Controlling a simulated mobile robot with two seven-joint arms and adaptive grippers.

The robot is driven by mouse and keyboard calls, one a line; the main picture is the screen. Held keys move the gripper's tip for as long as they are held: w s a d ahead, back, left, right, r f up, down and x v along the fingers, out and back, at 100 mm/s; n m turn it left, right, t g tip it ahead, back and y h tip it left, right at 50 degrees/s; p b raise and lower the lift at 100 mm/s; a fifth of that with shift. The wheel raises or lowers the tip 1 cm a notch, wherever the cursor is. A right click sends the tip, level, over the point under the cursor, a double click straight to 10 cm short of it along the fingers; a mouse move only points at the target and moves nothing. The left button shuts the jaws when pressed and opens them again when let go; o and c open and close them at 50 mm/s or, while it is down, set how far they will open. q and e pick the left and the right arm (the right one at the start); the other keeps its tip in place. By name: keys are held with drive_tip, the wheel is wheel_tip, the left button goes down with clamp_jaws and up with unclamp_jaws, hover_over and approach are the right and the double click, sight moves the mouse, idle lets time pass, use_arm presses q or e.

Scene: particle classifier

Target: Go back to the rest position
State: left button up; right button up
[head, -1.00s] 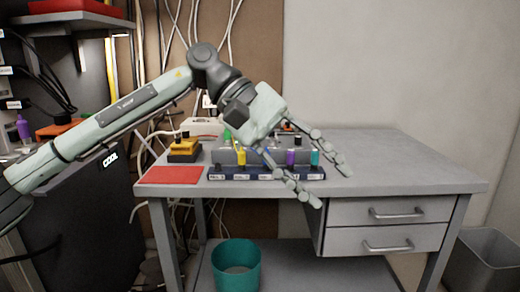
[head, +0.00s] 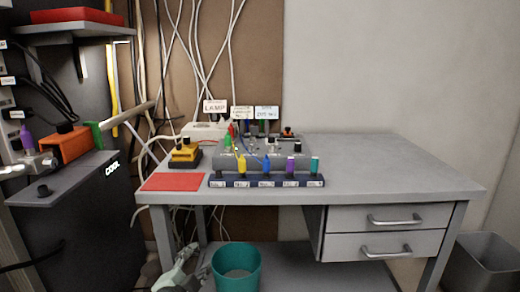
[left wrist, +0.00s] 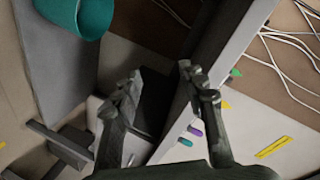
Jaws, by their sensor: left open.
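My left gripper (left wrist: 158,72) shows in the left wrist view with its two fingers spread apart and nothing between them. In the head view only a pale part of my left arm or hand shows at the bottom edge, left of the teal bin (head: 236,268) and below the tabletop; its fingers cannot be made out there. My right gripper is in neither view.
A grey desk (head: 390,170) carries a dark rack (head: 266,181) with several coloured vials, a red mat (head: 172,182) and a yellow device (head: 185,153). A black cabinet (head: 75,230) stands left, a grey waste bin (head: 484,262) right. The desk's right top is clear.

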use_arm(q)
drive_tip(key=s+a+f+n+g+y, duration=0.1)
drive_tip(key=s+a+f+n+g, duration=0.25)
drive_tip(key=s+f, duration=0.3)
drive_tip(key=s+a+f+n+g+y, duration=0.1)
drive_tip(key=s+a+f+n+g, duration=0.25)
drive_tip(key=s+f, duration=0.35)
drive_tip(key=s+a+f+n+g, duration=0.2)
drive_tip(key=s+f, duration=0.3)
drive_tip(key=s, duration=0.3)
drive_tip(key=s+a+f+n+g, duration=0.1)
drive_tip(key=s+a+f+g, duration=0.1)
drive_tip(key=s+f, duration=0.3)
drive_tip(key=s+g, duration=0.1)
drive_tip(key=s, duration=0.3)
drive_tip(key=shift+s+a+f+n+y+p, duration=0.15)
drive_tip(key=shift+a+n+y+p, duration=0.05)
drive_tip(key=shift+n+y+p, duration=0.2)
drive_tip(key=shift+c, duration=1)
drive_tip(key=shift+a, duration=0.1)
